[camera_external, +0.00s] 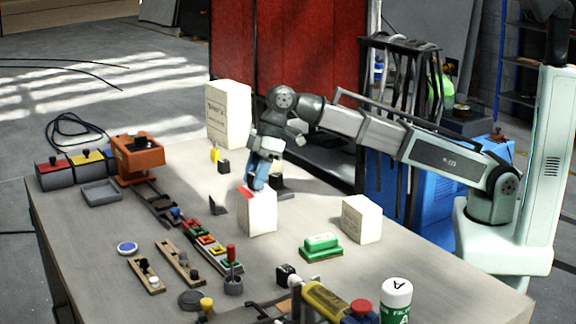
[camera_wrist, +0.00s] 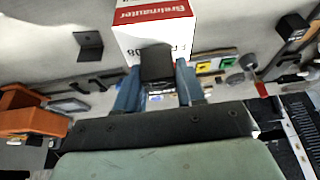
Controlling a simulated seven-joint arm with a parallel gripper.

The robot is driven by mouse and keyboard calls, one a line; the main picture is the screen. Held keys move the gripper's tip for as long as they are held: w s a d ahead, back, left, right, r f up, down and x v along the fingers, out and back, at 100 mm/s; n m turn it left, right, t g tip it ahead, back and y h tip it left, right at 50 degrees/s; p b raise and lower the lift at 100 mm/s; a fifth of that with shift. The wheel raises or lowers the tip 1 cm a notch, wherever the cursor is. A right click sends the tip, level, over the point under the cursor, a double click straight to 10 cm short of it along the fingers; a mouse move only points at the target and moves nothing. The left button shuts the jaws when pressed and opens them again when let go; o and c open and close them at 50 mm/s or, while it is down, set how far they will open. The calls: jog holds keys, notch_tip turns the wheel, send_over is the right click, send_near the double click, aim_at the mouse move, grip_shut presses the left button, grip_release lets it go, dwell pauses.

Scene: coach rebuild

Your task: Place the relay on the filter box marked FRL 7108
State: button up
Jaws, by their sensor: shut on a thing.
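My gripper (camera_wrist: 158,85), with blue fingers, is shut on a small black block, the relay (camera_wrist: 157,62). In the wrist view the relay covers part of a white box (camera_wrist: 180,36) with a red band. The print on its white face is partly hidden; "FR" and "08" show. In the external view my gripper (camera_external: 258,184) points down at the top of this filter box (camera_external: 257,214), which stands upright mid-table. The relay is not clear there, and I cannot tell whether it touches the box.
A larger white box (camera_external: 229,115) stands behind and a smaller one (camera_external: 361,219) to the right. An orange machine (camera_external: 138,158), coloured switches (camera_external: 205,240) and a green block (camera_external: 321,247) are around. Small black blocks (camera_external: 224,167) lie on the table (camera_external: 310,200). Bare table lies between the boxes.

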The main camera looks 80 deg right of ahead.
jog(key=shift+f, duration=0.15)
jog(key=o, duration=1)
jog(key=v, duration=1.2)
